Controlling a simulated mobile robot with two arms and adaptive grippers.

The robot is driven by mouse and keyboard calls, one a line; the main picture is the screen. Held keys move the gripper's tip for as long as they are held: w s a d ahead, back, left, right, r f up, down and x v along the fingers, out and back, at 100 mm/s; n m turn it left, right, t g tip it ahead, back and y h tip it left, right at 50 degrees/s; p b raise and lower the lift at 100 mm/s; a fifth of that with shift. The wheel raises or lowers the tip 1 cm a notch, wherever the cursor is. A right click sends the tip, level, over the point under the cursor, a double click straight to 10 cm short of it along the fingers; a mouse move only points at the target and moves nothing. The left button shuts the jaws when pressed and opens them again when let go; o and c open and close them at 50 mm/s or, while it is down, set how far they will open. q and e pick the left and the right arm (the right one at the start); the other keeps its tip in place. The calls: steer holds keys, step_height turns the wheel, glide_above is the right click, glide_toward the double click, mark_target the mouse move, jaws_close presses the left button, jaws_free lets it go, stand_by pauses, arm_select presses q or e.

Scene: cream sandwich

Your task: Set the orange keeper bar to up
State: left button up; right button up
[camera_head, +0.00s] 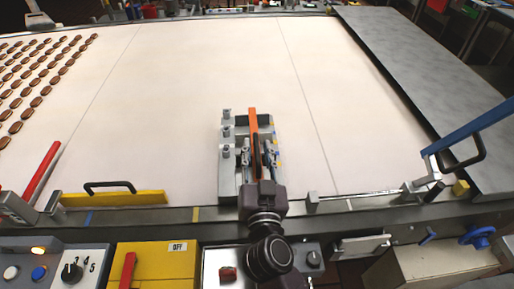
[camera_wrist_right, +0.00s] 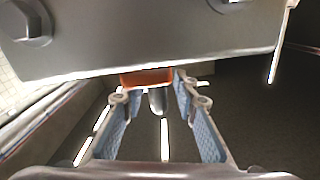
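The orange keeper bar (camera_head: 253,125) is a long narrow bar on a grey metal fixture (camera_head: 228,180) at the belt's near edge. In the head view it runs up the picture from my right gripper (camera_head: 258,157); I cannot tell its exact tilt. In the right wrist view, an orange end (camera_wrist_right: 147,78) shows under a grey metal plate (camera_wrist_right: 140,40), just beyond the fingertips of my right gripper (camera_wrist_right: 160,100). The blue-padded fingers are apart, with no clear grip on the bar. My wrist hides the bar's near end in the head view. My left gripper is out of view.
The wide pale belt (camera_head: 180,90) is mostly clear, with rows of brown biscuits (camera_head: 35,85) at left. A red lever (camera_head: 42,170) and yellow block (camera_head: 115,199) stand left; a blue lever (camera_head: 470,127) stands right. Control boxes (camera_head: 160,262) line the near edge.

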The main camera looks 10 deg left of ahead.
mark_target(258, 161)
steer(key=shift+w, duration=0.1)
jaws_close()
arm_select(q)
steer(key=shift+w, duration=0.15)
arm_select(e)
steer(key=shift+t+b, duration=0.3)
steer(key=shift+b, duration=0.5)
steer(key=s+t+b, duration=0.1)
steer(key=b, duration=0.2)
steer(key=s+r+t+b, duration=0.1)
steer(key=t+b, duration=0.1)
steer(key=b, duration=0.1)
steer(key=s+r+t+y+b, duration=0.1)
steer(key=t+b, duration=0.1)
steer(key=b, duration=0.2)
steer(key=shift+s+d+r, duration=0.1)
steer(key=shift+d+r, duration=0.15)
steer(key=shift+s+d+r+t+b, duration=0.1)
steer(key=shift+s+r+t+b, duration=0.25)
steer(key=shift+t+b, duration=0.4)
arm_select(q)
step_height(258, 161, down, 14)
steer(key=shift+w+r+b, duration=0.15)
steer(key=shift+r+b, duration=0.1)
steer(key=shift+b, duration=0.05)
arm_select(e)
steer(key=shift+r, duration=0.15)
